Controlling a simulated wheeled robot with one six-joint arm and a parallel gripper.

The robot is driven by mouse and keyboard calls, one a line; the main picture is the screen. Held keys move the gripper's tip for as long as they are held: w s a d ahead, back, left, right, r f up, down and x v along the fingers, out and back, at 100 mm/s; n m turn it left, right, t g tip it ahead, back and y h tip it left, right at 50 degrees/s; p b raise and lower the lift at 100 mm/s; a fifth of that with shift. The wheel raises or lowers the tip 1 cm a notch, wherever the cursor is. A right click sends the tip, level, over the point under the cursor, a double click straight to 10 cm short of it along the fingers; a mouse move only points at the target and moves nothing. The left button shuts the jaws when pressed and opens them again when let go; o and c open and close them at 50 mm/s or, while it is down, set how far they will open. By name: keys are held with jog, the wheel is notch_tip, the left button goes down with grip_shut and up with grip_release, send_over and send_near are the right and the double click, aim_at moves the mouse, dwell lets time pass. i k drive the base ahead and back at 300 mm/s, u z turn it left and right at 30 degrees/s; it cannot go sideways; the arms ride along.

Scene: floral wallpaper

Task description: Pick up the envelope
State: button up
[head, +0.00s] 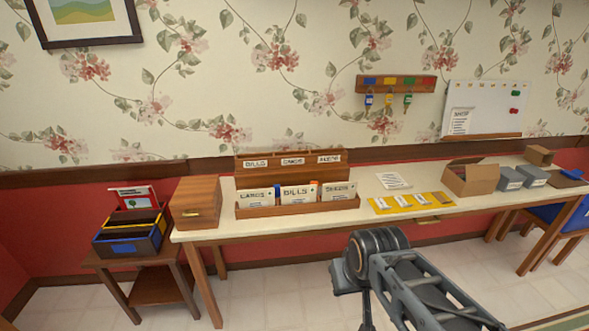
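No single item shows clearly as the envelope. A white sheet or envelope with dark lines (393,180) lies flat on the long table (300,226), right of the wooden sorter (300,206). The sorter holds white paper pieces behind labels, one reading BILLS (298,192). A yellow strip with several small white pieces (412,203) lies near the table's front edge. My grey arm rises in front of the table at the lower middle; my gripper is not in view.
A wooden box (195,203) stands at the table's left end. An open cardboard box (471,178) and grey boxes (509,178) stand at the right. A low side table (150,283) holds a dark file box (130,237). A blue chair (560,216) stands at the right.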

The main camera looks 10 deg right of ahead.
aim_at(301, 194)
jog(key=u, duration=0.5)
jog(key=k, duration=0.6)
jog(key=u, duration=0.85)
jog(key=i, duration=1.85)
jog(key=z, duration=1.45)
jog(key=i, duration=0.65)
jog(key=z, duration=0.7)
